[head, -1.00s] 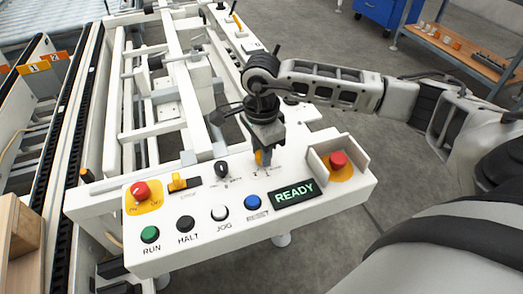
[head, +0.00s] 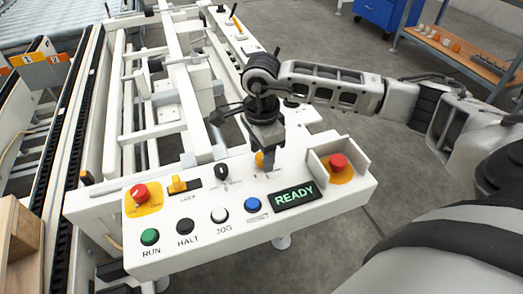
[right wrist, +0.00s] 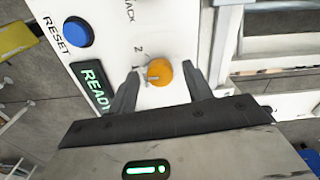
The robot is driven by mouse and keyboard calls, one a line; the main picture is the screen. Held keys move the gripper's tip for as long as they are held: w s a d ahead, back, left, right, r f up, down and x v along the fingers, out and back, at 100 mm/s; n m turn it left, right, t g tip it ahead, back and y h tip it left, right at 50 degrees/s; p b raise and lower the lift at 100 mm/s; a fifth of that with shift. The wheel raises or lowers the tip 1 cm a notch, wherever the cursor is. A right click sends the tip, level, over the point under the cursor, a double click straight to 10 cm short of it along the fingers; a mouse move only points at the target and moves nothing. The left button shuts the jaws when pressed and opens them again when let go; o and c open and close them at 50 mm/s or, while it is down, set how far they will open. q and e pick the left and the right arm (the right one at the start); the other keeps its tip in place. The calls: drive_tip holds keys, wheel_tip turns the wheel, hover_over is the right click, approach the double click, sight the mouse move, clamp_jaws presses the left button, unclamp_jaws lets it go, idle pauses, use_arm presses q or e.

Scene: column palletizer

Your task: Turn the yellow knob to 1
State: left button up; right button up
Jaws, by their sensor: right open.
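The yellow knob (head: 259,159) is on the white control panel (head: 330,205), behind the READY display. In the right wrist view the round yellow knob (right wrist: 160,72) lies between the two dark fingers, with a "2" printed beside it and a small pale mark on its left side. The exact pointer setting is too small to tell. My right gripper (head: 267,160) points down over the knob. In the right wrist view the right gripper (right wrist: 160,78) is open, with a gap between each finger and the knob. My left gripper is not in view.
The panel also holds a black selector (head: 222,171), a yellow switch (head: 178,184), a blue RESET button (head: 252,204) and a READY display (head: 294,195). A red button (head: 338,161) stands inside a raised guard on the right.

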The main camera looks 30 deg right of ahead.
sight(262, 156)
wheel_tip(262, 156, up, 16)
idle(0.4)
drive_tip(key=shift+f, duration=0.15)
